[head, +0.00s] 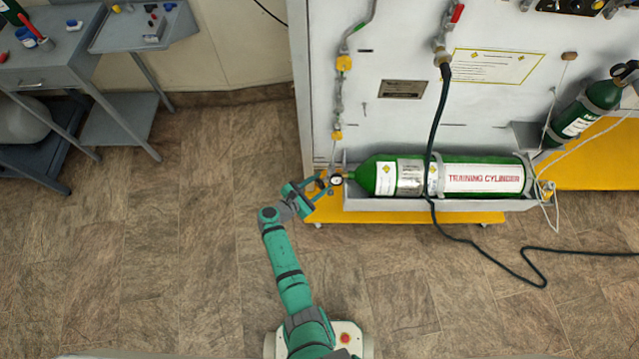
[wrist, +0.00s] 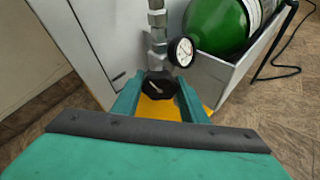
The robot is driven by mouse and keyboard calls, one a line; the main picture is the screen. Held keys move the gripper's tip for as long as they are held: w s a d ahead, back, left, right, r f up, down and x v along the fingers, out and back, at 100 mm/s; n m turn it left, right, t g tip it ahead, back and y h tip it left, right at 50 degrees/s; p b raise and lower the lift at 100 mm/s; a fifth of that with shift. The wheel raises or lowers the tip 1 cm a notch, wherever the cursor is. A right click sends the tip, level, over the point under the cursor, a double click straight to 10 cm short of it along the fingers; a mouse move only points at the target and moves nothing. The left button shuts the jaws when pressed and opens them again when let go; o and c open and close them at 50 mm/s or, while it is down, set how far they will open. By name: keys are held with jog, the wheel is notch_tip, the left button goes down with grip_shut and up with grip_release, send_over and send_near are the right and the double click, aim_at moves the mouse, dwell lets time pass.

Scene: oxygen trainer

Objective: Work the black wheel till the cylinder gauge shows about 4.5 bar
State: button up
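The black wheel (wrist: 160,87) sits at the lower end of a metal valve fitting, with a pale line on its face. My gripper (wrist: 161,94) has one teal finger on each side of the wheel, and no clear gap shows between the fingertips and its rim. The cylinder gauge (wrist: 181,52) is a small white dial just right of the fitting; its needle is too small to read surely. In the head view the gauge (head: 336,180) is beside the neck of the green training cylinder (head: 384,178), with my gripper (head: 318,187) just left of it.
The cylinder lies in a grey cradle (head: 440,205) on the panel's front, above a yellow base (head: 420,217). A dark hose (head: 434,130) crosses the cylinder and trails right over the floor. A grey side table (head: 140,32) stands upper left. The floor around my arm is clear.

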jog(key=shift+m, duration=0.3)
jog(key=shift+a+m+t+y, duration=0.15)
jog(key=shift+m+t+y, duration=0.55)
jog(key=shift+m+t, duration=0.9)
jog(key=shift+m+g, duration=0.3)
jog(key=shift+m, duration=0.1)
jog(key=o, duration=1)
jog(key=shift+o, duration=0.2)
jog(key=shift+s, duration=0.15)
jog(key=v, duration=1)
jog(key=shift+s, duration=0.25)
